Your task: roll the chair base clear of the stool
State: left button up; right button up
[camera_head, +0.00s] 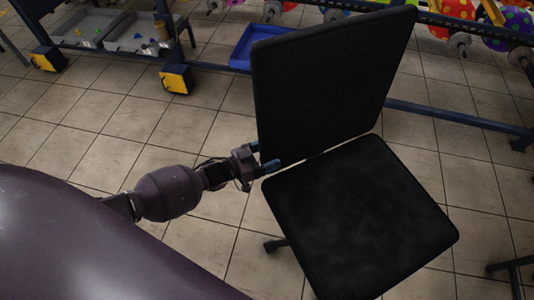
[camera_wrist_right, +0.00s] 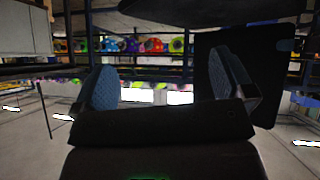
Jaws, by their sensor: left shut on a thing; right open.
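The black office chair has an upright backrest (camera_head: 330,90) and a square seat (camera_head: 360,215) in the head view. The seat hides most of the chair base; one dark foot (camera_head: 274,244) shows at its left. My left gripper (camera_head: 264,157) is shut at the lower left edge of the backrest, just above the seat. A dark frame (camera_head: 512,265) at the lower right edge may be the stool; only part shows. My right gripper (camera_wrist_right: 168,85) is open, with nothing seen between its blue-padded fingers. A dark panel (camera_wrist_right: 262,90) stands behind its right finger.
A cart with grey bins (camera_head: 140,35) and yellow-black corner guards (camera_head: 176,79) stands at the upper left. Tiled floor (camera_head: 110,125) is clear left of the chair.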

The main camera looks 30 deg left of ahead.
pick_arm(q)
jog(key=shift+s+a+f, duration=0.1)
jog(key=shift+s+a, duration=0.05)
jog(key=shift+a, duration=0.3)
jog(key=o, duration=1.9)
jog(key=shift+d, duration=0.1)
jog(key=shift+c, duration=0.2)
jog(key=p+v, duration=0.1)
jog(key=v, duration=0.9)
jog(key=shift+s+a+p, duration=0.25)
jog(key=shift+s+p, duration=0.05)
